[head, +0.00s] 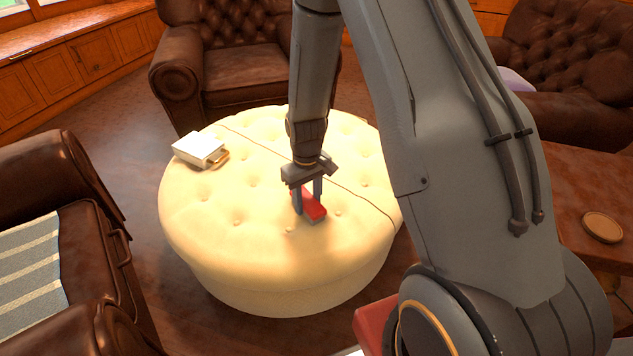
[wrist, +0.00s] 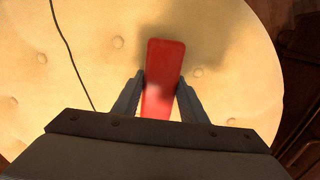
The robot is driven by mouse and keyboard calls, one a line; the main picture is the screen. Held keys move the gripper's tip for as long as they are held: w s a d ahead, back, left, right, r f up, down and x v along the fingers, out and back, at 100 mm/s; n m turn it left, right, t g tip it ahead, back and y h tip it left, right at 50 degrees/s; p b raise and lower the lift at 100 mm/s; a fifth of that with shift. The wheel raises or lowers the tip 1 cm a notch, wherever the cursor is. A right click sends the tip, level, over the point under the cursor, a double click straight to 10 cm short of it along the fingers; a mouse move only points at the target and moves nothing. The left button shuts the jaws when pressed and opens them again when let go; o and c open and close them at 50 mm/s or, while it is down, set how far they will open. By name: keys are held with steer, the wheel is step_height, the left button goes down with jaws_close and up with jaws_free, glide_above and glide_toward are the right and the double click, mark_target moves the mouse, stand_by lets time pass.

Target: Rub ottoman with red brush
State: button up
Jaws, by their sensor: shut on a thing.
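The round cream tufted ottoman (head: 200,235) stands in the middle of the head view and fills most of the wrist view (wrist: 55,100). The red brush (head: 315,207) is at the right-centre of the ottoman's top, with a greyish lower edge facing the cushion. In the wrist view the brush (wrist: 165,65) runs lengthwise away from me between the fingers. My gripper (head: 308,198) points down over the ottoman and is shut on the brush; its fingers also flank it in the wrist view (wrist: 160,95). The brush looks to be at the cushion surface, but I cannot tell whether its underside touches.
A white box-like object (head: 199,147) with a tan handle lies at the ottoman's back left. A thin dark cord (head: 345,186) crosses the top. Brown leather armchairs (head: 245,75) surround the ottoman. A wooden table (head: 590,190) with a round tan disc (head: 602,227) stands at right.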

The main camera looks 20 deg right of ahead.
steer(key=shift+s+d, duration=0.25)
steer(key=shift+s, duration=0.15)
steer(key=shift+s+d+r+p, duration=0.1)
steer(key=shift+s+r+p, duration=0.15)
steer(key=shift+p, duration=0.15)
step_height(320, 180, up, 8)
steer(key=p, duration=0.5)
steer(key=shift+w+f+p, duration=0.1)
steer(key=shift+w+p, duration=0.05)
steer(key=shift+p, duration=0.2)
